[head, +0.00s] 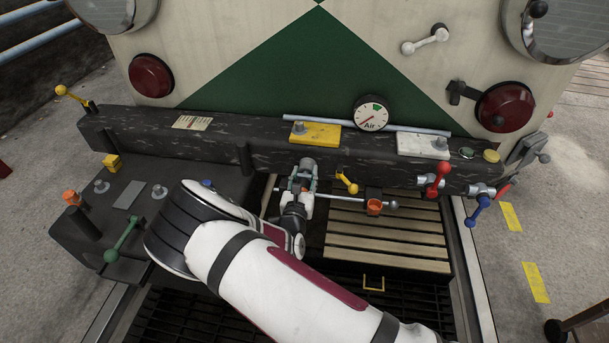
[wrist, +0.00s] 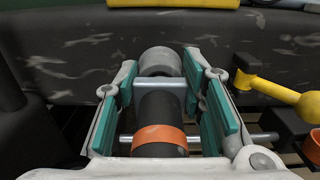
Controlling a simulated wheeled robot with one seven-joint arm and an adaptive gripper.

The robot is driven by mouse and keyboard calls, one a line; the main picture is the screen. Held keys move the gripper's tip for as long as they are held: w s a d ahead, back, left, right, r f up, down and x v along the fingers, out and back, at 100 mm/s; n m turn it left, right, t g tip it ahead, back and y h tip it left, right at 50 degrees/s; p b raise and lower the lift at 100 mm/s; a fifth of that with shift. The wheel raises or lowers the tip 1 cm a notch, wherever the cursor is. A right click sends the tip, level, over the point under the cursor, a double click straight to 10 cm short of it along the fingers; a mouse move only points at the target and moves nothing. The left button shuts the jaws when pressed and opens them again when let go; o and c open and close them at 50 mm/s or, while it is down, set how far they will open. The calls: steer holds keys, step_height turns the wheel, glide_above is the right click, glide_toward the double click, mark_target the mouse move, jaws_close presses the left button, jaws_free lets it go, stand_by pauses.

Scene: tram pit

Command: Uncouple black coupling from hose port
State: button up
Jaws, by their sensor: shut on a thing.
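The black coupling (wrist: 158,107) carries an orange band (wrist: 159,138) and lies lengthwise in the middle of the wrist view. Its far end meets the grey hose port (wrist: 160,62) on the front of the dark beam. No gap shows between them. My gripper (wrist: 161,92) is shut on the coupling, with a teal pad along each side. In the head view my gripper (head: 300,182) is at the port (head: 307,163), below the yellow plate. The coupling is mostly hidden there by the gripper.
A yellow-handled lever (head: 347,184) stands close right of my gripper, with an orange cup (head: 374,207) beyond it. A thin grey rod runs past there. A red-handled valve (head: 437,179) is further right. A slatted wooden crate (head: 385,238) lies below. The dark beam (head: 215,145) blocks the far side.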

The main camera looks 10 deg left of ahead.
steer(key=shift+s+p, duration=0.75)
steer(key=shift+s, duration=0.85)
stand_by(0.5)
steer(key=shift+s+a+p, duration=0.1)
steer(key=shift+s+p, duration=0.35)
steer(key=shift+s, duration=0.4)
steer(key=shift+r, duration=0.1)
steer(key=shift+r+p, duration=3.2)
steer(key=shift+r, duration=0.7)
